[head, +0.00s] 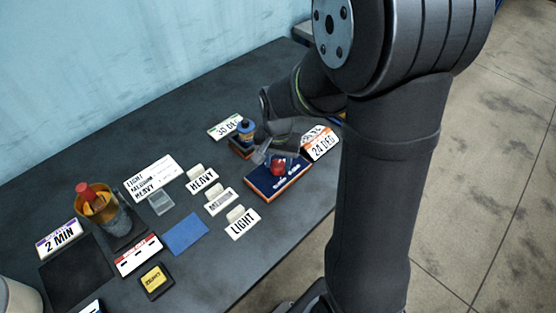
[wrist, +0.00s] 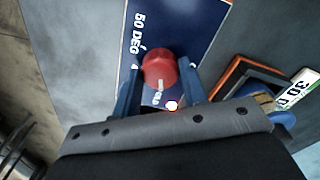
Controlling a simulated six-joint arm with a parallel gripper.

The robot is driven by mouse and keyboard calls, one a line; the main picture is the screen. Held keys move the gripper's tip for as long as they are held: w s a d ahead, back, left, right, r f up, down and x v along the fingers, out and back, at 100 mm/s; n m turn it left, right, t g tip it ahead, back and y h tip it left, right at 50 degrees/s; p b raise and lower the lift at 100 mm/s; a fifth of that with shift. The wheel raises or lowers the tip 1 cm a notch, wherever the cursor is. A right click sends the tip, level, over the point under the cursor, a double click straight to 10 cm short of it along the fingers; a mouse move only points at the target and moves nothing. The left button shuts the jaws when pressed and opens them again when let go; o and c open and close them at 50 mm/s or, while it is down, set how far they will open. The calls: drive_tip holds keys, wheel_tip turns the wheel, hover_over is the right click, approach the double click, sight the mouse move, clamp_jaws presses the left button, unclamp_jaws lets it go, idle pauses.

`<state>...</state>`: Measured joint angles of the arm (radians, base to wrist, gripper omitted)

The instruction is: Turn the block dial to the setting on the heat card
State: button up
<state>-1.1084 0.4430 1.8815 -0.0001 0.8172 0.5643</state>
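The block (head: 262,187) is dark blue with an orange edge and carries a red dial (head: 278,168). In the wrist view the red dial (wrist: 160,68) has a pale pointer line toward the picture's bottom, near small lettering partly hidden by my gripper. The block face (wrist: 190,22) reads "50 DEG" at upper left. My gripper (wrist: 160,72) is open, with one blue finger on each side of the dial and narrow gaps visible. In the head view my gripper (head: 268,156) is over the block. A card reading "24 DEG" (head: 320,145) stands behind it; I cannot tell whether it is the heat card.
A green-edged degree card (head: 225,127) lies behind a small blue-topped item (head: 245,128). HEAVY (head: 203,180) and LIGHT (head: 242,223) cards stand left of the block. A small light (wrist: 172,105) glows beside the dial.

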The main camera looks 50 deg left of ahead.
sight(278, 164)
drive_tip(key=o, duration=0.4)
drive_tip(key=shift+o, duration=0.2)
wheel_tip(278, 164, up, 17)
drive_tip(key=shift+r, duration=0.2)
idle(0.6)
wheel_tip(278, 164, down, 18)
drive_tip(key=shift+r, duration=0.25)
drive_tip(key=shift+r, duration=0.1)
idle(0.4)
